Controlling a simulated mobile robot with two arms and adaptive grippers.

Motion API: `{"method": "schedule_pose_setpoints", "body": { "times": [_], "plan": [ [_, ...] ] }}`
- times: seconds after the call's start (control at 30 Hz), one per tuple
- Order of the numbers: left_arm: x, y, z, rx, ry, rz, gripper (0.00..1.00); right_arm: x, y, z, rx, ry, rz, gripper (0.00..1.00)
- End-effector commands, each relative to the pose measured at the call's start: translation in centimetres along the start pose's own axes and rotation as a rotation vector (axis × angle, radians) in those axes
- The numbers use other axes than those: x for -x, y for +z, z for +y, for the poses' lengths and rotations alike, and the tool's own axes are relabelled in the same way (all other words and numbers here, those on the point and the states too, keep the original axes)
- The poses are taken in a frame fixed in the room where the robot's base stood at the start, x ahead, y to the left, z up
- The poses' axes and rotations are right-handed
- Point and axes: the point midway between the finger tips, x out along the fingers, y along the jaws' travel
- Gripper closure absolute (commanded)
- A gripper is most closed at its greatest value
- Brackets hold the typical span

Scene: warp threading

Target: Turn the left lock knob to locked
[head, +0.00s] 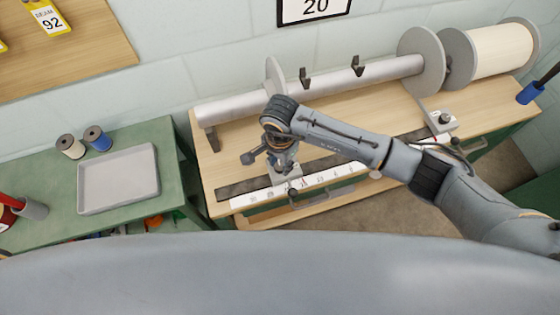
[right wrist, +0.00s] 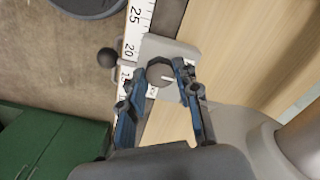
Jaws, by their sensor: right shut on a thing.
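The left lock knob (right wrist: 157,73) is a round dark knob with a pale pointer line. It sits on a light grey plate (right wrist: 178,50) beside the ruler scale. In the right wrist view its pointer line points to the right of the picture. My right gripper (right wrist: 161,80) has one finger on each side of the knob and is shut on it. In the head view my right gripper (head: 284,166) covers the knob, and part of the grey plate (head: 289,180) shows below it. My left gripper is not in view.
A white ruler strip (head: 262,197) runs along the bench front. A ball-ended handle (right wrist: 107,58) stands out beside the plate. A second plate with a black knob (head: 444,118) is further right. A metal roller (head: 235,107) lies behind. A grey tray (head: 118,180) is on the green table.

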Motion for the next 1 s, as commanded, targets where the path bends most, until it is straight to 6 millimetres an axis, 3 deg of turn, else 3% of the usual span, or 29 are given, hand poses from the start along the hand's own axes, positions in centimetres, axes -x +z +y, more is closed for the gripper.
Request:
{"method": "schedule_pose_setpoints", "body": {
  "times": [0.37, 1.0],
  "plan": [
    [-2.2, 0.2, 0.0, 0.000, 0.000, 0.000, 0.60, -0.3, -0.1, 0.0, -0.201, -0.002, 0.002, 0.99],
    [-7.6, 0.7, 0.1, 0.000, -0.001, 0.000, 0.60, -0.4, -0.1, -0.1, -0.804, -0.003, 0.002, 0.99]
  ]
}}
